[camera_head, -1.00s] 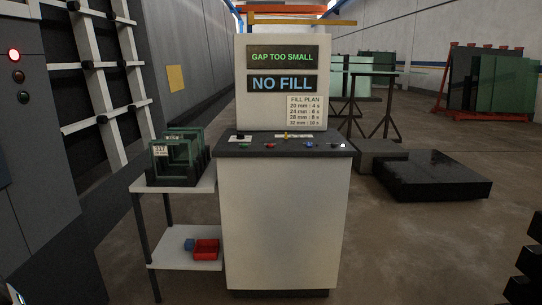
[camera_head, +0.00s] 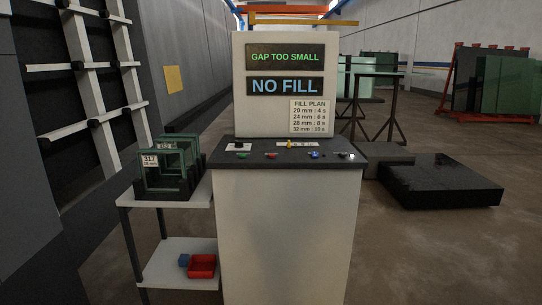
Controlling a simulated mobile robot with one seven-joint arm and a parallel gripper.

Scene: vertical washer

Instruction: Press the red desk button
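The red desk button (camera_head: 270,156) is a small red spot on the dark top of the control desk (camera_head: 225,157), in the head view. It sits right of a green button (camera_head: 242,156) and left of a blue button (camera_head: 313,155). Its surface is visible and nothing covers it. A dark knob (camera_head: 239,146) and a yellow selector (camera_head: 289,143) stand behind the row of buttons. My gripper is not in view.
The desk's panel (camera_head: 287,40) reads "GAP TOO SMALL" and "NO FILL". A white side shelf (camera_head: 200,203) holds green-edged glass units (camera_head: 168,160); a red bin (camera_head: 202,266) sits below. A black block (camera_head: 440,182) lies on the floor at right.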

